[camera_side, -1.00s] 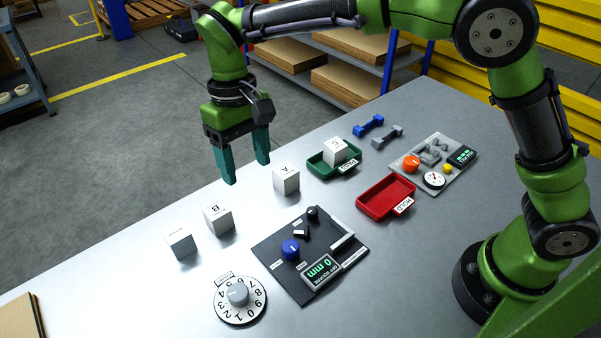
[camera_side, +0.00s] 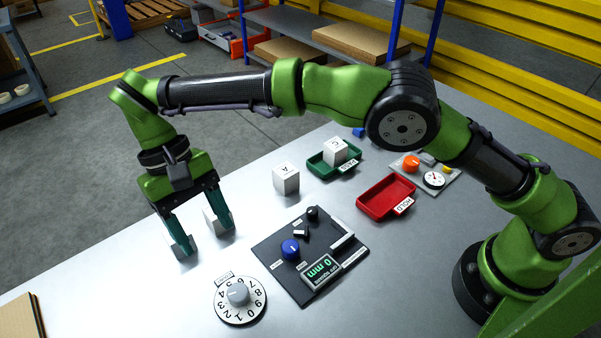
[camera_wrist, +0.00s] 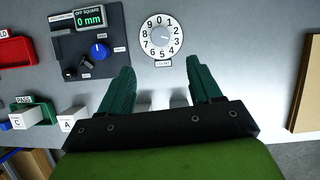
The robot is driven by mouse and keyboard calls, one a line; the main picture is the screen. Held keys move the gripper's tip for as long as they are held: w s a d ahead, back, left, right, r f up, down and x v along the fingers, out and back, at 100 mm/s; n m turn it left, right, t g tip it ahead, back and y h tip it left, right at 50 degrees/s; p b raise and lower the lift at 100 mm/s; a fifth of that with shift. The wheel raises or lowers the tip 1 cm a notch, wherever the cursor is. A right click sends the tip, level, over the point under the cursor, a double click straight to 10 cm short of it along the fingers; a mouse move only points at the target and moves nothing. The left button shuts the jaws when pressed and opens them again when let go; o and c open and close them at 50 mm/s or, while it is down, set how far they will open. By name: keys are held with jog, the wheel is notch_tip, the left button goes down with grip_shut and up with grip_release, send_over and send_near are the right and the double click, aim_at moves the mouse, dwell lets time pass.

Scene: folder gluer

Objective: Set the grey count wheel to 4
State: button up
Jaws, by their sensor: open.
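The count wheel is a white round dial (camera_side: 257,299) with black digits and a grey knob (camera_side: 238,293), at the front of the table. In the wrist view the dial (camera_wrist: 150,42) lies ahead, beyond my fingertips, with its knob (camera_wrist: 163,38) in the middle. I cannot tell surely which digit the knob's mark points at. My gripper (camera_side: 205,243) is open, fingers pointing down, to the upper left of the dial and apart from it. In the wrist view my gripper (camera_wrist: 165,75) has its two teal fingers wide apart with nothing held.
Two white cubes, one nearer (camera_side: 181,247), stand partly hidden behind my fingers. Cube A (camera_side: 286,180) stands alone; cube C (camera_side: 335,152) sits in the green tray. A dark panel (camera_side: 275,252) with a blue knob (camera_side: 290,250) adjoins the dial. A red tray (camera_side: 375,205) is behind.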

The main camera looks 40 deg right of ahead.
aim_at(237, 291)
jog(key=x, duration=1.3)
jog(key=shift+f, duration=0.1)
jog(key=c, duration=1)
jog(key=shift+m, duration=0.3)
jog(key=m+y, duration=0.1)
jog(key=m, duration=0.2)
jog(key=shift+w+d+y, duration=0.1)
jog(key=shift+y, duration=0.2)
jog(key=shift+m+t+y, duration=0.4)
jog(key=shift+m+y, duration=0.1)
jog(key=shift+m, duration=1.2)
